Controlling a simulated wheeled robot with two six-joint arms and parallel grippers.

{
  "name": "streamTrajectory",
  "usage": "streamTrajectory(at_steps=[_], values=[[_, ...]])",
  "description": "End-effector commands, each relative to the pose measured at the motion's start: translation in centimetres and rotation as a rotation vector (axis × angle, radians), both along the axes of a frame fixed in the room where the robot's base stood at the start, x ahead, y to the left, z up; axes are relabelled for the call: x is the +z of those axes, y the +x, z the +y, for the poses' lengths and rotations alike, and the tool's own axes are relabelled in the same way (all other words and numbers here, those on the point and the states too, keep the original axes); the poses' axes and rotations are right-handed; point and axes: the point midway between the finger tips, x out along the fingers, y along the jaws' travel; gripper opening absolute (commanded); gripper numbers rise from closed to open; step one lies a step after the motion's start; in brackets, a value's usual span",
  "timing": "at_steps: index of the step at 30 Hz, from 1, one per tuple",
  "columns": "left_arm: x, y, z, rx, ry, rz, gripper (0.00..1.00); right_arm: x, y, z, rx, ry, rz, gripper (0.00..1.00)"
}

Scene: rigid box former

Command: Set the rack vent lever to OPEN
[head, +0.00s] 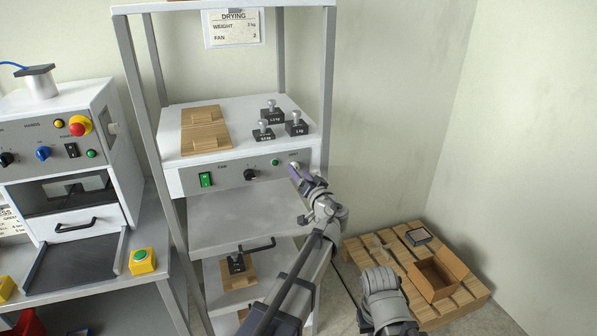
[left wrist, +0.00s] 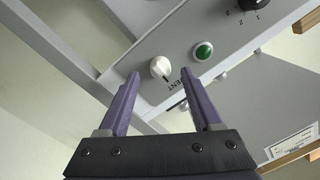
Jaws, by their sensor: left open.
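The rack vent lever (left wrist: 161,68) is a round white knob with a dark mark on its edge beside the VENT lettering on the grey panel (left wrist: 225,45). In the head view the lever (head: 295,164) is a small pale spot at the panel's right end, partly hidden by my gripper. My left gripper (head: 297,174) is open in front of it. In the left wrist view the purple fingers of the left gripper (left wrist: 163,79) stand apart with the knob showing between their tips. I cannot tell whether they touch it. My right gripper is not seen.
Left of the lever are a green lamp (head: 275,162), a black fan dial (head: 250,174) and a green switch (head: 206,180). Weights (head: 297,128) and wooden boards (head: 205,136) lie on the unit above. A pallet (head: 467,292) with an open carton (head: 437,278) stands at right.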

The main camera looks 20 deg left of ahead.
Motion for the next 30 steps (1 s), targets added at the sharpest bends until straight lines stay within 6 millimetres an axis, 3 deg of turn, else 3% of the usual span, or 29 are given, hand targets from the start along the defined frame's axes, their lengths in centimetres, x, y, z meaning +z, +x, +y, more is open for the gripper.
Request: streamTrajectory(at_steps=[6, 15, 30], values=[[0.0, 1.43, 1.08, 0.0, 0.0, 0.0, 0.66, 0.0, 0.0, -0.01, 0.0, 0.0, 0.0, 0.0], [0.0, 1.48, 1.19, 0.0, 0.0, 0.0, 0.66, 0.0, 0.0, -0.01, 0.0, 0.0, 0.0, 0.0], [-0.01, 1.46, 1.18, 0.001, -0.001, 0.001, 0.11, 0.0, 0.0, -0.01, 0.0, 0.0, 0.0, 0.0]])
